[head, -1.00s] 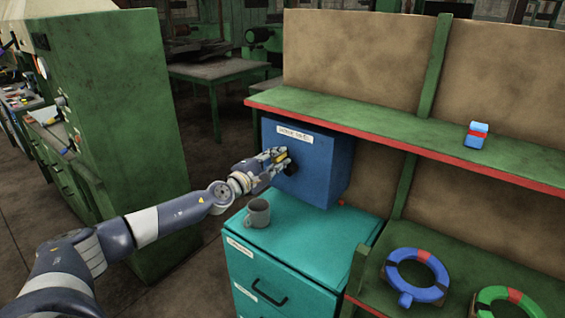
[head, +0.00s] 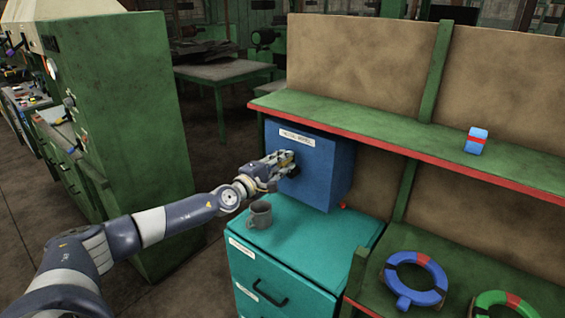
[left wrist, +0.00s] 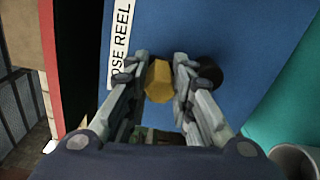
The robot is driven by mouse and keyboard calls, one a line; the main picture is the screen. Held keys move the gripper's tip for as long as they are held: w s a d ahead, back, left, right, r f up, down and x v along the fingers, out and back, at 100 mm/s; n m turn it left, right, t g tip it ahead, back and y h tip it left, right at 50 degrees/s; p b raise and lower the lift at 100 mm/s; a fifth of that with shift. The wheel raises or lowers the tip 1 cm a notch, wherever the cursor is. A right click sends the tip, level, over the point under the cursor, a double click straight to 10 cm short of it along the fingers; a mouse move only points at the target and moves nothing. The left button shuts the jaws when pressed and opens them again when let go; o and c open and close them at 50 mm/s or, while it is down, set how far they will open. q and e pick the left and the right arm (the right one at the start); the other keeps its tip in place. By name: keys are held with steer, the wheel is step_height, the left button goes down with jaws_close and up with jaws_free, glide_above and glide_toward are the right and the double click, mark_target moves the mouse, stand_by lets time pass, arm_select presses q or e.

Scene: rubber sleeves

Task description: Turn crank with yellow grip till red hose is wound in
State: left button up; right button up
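The hose reel is a blue box (head: 325,165) with a white label, standing at the back of the teal cabinet. Its yellow grip (left wrist: 158,82) shows in the left wrist view between the fingers of my left gripper (left wrist: 160,75), which press on it from both sides. A dark round part (left wrist: 209,74) of the crank lies just right of the fingers. In the head view my left gripper (head: 283,161) is at the box's front face and largely hides the crank. A small red bit (head: 342,205), perhaps hose, shows at the box's lower right. My right gripper is not in view.
A grey mug (head: 259,214) stands on the teal cabinet (head: 310,243), just below my left wrist. A green shelf (head: 400,130) with a blue and red block (head: 476,140) runs at right. Blue (head: 438,284) and green (head: 490,300) rings lie lower right.

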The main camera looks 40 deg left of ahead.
arm_select(q)
steer(key=o, duration=0.4)
steer(key=shift+c, duration=0.2)
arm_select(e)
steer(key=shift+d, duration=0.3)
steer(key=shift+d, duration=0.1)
arm_select(q)
steer(key=shift+s+f, duration=0.1)
steer(key=shift+s, duration=0.5)
steer(key=s, duration=1)
steer(key=shift+s+a, duration=0.2)
steer(key=shift+s, duration=0.2)
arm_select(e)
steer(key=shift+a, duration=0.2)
